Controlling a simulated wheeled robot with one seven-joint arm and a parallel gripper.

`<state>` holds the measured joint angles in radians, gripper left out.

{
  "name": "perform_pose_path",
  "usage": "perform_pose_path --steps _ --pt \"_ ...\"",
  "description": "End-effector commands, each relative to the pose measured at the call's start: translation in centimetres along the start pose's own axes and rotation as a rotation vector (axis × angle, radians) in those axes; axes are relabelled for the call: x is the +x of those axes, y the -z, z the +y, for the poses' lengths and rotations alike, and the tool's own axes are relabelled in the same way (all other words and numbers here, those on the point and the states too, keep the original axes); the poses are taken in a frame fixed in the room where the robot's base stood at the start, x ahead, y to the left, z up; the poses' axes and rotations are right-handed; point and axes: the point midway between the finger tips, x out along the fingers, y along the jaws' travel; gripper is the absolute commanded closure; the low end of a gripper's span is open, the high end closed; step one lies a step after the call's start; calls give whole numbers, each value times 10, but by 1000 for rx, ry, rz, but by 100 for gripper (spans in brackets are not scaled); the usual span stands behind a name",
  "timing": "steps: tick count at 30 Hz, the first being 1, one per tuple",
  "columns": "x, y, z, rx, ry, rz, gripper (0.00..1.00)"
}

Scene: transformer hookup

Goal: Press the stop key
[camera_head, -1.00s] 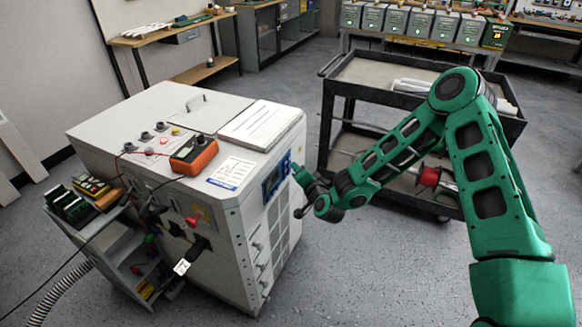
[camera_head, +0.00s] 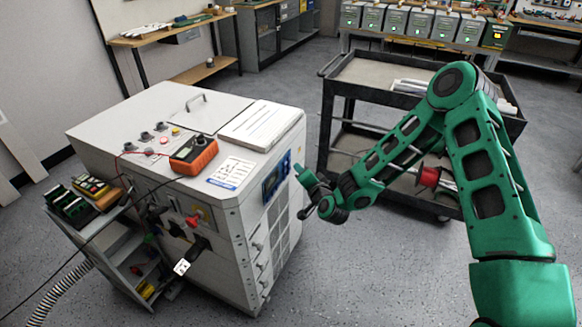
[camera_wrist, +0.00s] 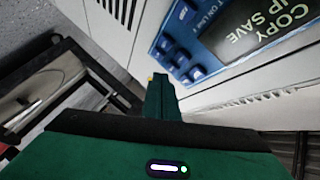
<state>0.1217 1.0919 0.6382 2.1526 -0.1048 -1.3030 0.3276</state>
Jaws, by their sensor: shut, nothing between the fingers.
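A blue key panel (camera_head: 271,184) with a dark screen is set in the right face of the grey transformer cabinet. The panel (camera_wrist: 190,50) shows large in the wrist view, with several dark blue keys (camera_wrist: 184,60) beside a screen reading "COPY UP SAVE". I cannot tell which key is the stop key. My gripper (camera_head: 298,168) is shut and empty, its fingertips just right of the panel in the head view. In the wrist view my gripper (camera_wrist: 160,80) points up beside the panel's lower-left corner, apparently apart from the keys.
The cabinet (camera_head: 262,245) stands on open grey floor. An orange meter (camera_head: 194,155) and a white sheet lie on its top. A black cart (camera_head: 345,75) stands close behind my arm. A side shelf with tools (camera_head: 90,195) is at the cabinet's left.

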Motion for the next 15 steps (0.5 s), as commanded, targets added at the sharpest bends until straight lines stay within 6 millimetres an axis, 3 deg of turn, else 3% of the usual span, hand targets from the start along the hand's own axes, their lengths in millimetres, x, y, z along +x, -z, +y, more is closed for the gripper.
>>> perform_pose_path --steps 15 --pt "-9 4 7 -6 0 -4 100"
